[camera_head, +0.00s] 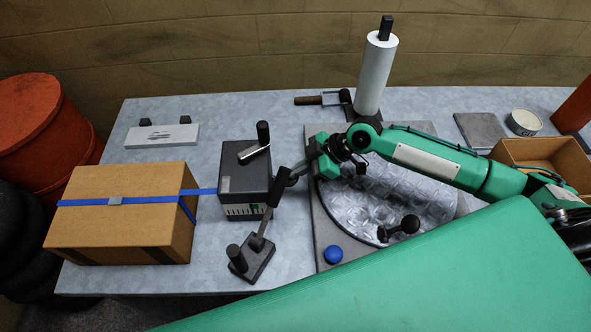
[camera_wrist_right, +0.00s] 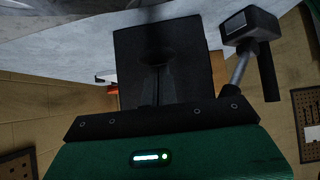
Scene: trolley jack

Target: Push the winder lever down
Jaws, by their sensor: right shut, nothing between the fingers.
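The winder (camera_head: 240,180) is a dark box with a blue strap (camera_head: 130,200) running left from it. A silver lever arm with an upright black grip (camera_head: 263,133) sits at its top. In the right wrist view, the dark box (camera_wrist_right: 165,50) is ahead, and a silver rod with a black grip (camera_wrist_right: 268,82) stands at the right. My right gripper (camera_head: 284,184) is shut and empty at the winder's right side, lower than the grip. Whether it touches the winder is unclear. My left gripper is not in view.
A strapped cardboard box (camera_head: 125,225) stands left of the winder. A small dark base with a handle (camera_head: 250,262) is in front. A plate with a round, patterned disc (camera_head: 370,205) and blue knob (camera_head: 333,254) lies right. A white roll (camera_head: 376,75) stands behind.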

